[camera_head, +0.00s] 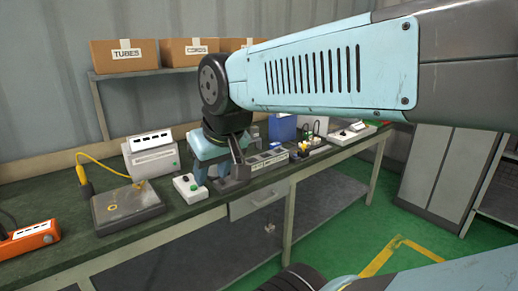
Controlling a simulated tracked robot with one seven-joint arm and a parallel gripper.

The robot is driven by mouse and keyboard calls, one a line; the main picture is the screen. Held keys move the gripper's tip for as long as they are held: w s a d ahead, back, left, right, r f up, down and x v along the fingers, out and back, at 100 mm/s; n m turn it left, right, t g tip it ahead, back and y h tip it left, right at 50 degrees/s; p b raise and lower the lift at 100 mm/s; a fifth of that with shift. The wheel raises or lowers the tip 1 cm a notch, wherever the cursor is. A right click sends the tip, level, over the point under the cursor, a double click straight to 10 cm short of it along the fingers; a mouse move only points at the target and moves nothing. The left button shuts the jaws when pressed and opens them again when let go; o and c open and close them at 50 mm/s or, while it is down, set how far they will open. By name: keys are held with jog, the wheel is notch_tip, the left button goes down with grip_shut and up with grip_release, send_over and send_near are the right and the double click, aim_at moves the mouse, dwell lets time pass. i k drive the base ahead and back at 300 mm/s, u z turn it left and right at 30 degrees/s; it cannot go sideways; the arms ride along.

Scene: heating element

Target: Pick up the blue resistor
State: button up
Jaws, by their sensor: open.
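My gripper (217,170) hangs at the end of my light blue arm, low over the workbench (165,228). It is open, with its fingers pointing down at a small dark grey device on the bench. I cannot make out a blue resistor for certain. A blue box-like thing (283,128) stands behind and to the right of my gripper, partly hidden by my arm. The space between my fingers is too small and dark to tell whether anything lies there.
A white control box (189,188) with a green button stands close left of my gripper. Further left are a dark plate (128,205), a white device (151,154) and an orange power strip (28,239). A grey multi-part device (266,160) is close right. Boxes (124,54) sit on a shelf.

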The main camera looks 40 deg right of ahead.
aim_at(276, 145)
jog(key=k, duration=0.6)
jog(key=z, duration=0.3)
jog(key=i, duration=0.35)
jog(key=z, duration=0.65)
jog(key=i, duration=1.6)
jog(key=u, duration=0.75)
jog(key=k, duration=0.9)
jog(key=u, duration=0.05)
